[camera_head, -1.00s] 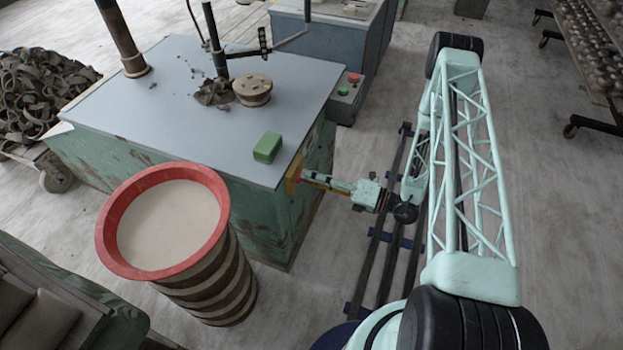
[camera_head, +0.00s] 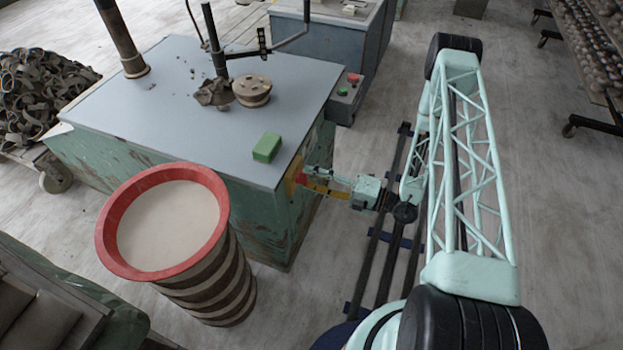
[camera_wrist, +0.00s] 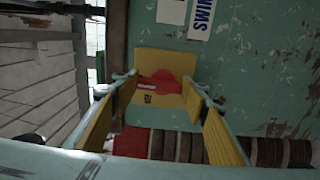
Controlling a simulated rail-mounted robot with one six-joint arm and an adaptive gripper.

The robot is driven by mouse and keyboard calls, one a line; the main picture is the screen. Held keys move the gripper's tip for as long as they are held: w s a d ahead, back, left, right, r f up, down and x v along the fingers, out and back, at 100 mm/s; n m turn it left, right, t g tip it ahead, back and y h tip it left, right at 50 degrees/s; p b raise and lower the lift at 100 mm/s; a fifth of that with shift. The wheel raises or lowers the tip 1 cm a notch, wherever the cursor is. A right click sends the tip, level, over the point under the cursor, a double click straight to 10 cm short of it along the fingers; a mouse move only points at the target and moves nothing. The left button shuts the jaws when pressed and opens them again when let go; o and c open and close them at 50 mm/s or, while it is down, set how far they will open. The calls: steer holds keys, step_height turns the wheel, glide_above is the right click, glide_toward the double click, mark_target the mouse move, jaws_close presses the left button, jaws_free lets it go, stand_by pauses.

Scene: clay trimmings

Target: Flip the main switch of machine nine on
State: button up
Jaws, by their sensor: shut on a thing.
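The main switch has a red handle (camera_wrist: 158,87) on a yellow plate (camera_wrist: 166,63), fixed to the side of the green, grey-topped machine. In the head view the plate (camera_head: 292,176) is at the machine's right side, near the top edge. The handle lies crosswise in the wrist view. My gripper (camera_wrist: 158,90) is shut on the handle, with one yellow-padded finger at each side of it. In the head view my gripper (camera_head: 309,181) reaches the plate from the right. The exact contact at the fingertips is too small to make out.
A green box (camera_head: 267,147) sits on the machine top (camera_head: 190,120) above the switch. A red-rimmed tub (camera_head: 110,235) stands at the machine's front left. Another machine with red and green buttons (camera_head: 348,85) stands behind.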

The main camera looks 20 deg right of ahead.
steer(key=o, duration=0.9)
steer(key=shift+s+d, duration=0.1)
steer(key=shift+d, duration=0.05)
steer(key=shift+v, duration=5.8)
